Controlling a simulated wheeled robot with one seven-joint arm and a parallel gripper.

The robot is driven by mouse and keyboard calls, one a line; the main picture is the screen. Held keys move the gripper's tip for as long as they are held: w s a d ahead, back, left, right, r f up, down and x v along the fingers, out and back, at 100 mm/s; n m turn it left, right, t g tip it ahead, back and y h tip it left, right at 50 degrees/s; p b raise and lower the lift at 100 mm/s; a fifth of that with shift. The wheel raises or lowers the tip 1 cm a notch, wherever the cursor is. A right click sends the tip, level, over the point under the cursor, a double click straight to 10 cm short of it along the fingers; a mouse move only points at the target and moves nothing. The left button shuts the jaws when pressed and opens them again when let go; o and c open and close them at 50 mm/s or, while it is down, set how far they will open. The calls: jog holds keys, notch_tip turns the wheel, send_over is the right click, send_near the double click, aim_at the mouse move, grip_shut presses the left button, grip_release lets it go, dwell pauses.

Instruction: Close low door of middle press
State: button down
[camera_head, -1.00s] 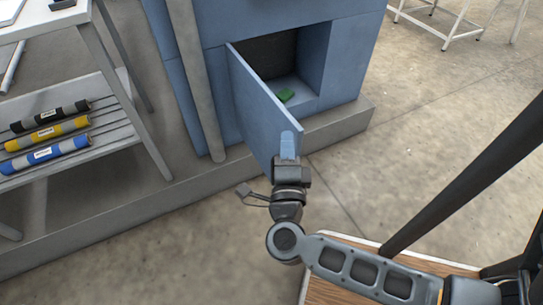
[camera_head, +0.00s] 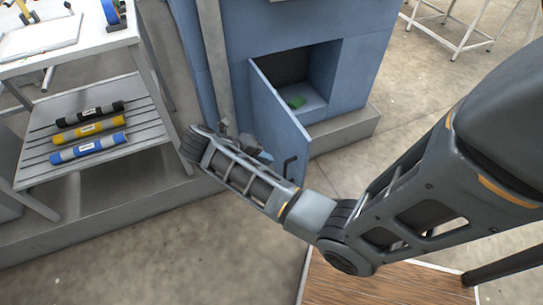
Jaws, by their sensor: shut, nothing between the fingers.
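The low door (camera_head: 276,112) of the blue press (camera_head: 335,70) stands wide open. It is hinged at its left edge and sticks out towards me. A dark bent handle (camera_head: 290,168) shows on its outer face, near the lower free edge. The opening behind it (camera_head: 322,70) is uncovered, with a small green thing (camera_head: 297,102) on its floor. My gripper (camera_head: 252,146) is on the outer, left side of the door, mostly hidden behind my forearm. It is shut and empty. I cannot tell whether it touches the door.
A grey post (camera_head: 213,55) stands at the press's left front. A slatted rack (camera_head: 90,115) with black, yellow and blue rolls is at the left. A low grey plinth (camera_head: 345,135) runs under the press.

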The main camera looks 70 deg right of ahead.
aim_at(302, 160)
jog(key=shift+s+d+r+p+x, duration=0.25)
jog(key=shift+r+x, duration=0.1)
jog(key=shift+x, duration=1.5)
jog(key=shift+s+d+r+p+x, duration=0.1)
jog(key=shift+s+d+r+x, duration=0.15)
jog(key=shift+x, duration=1.6)
jog(key=shift+s+d+r+p+x, duration=0.2)
jog(key=shift+r+x, duration=0.2)
jog(key=shift+x, duration=1.45)
jog(key=shift+a, duration=0.1)
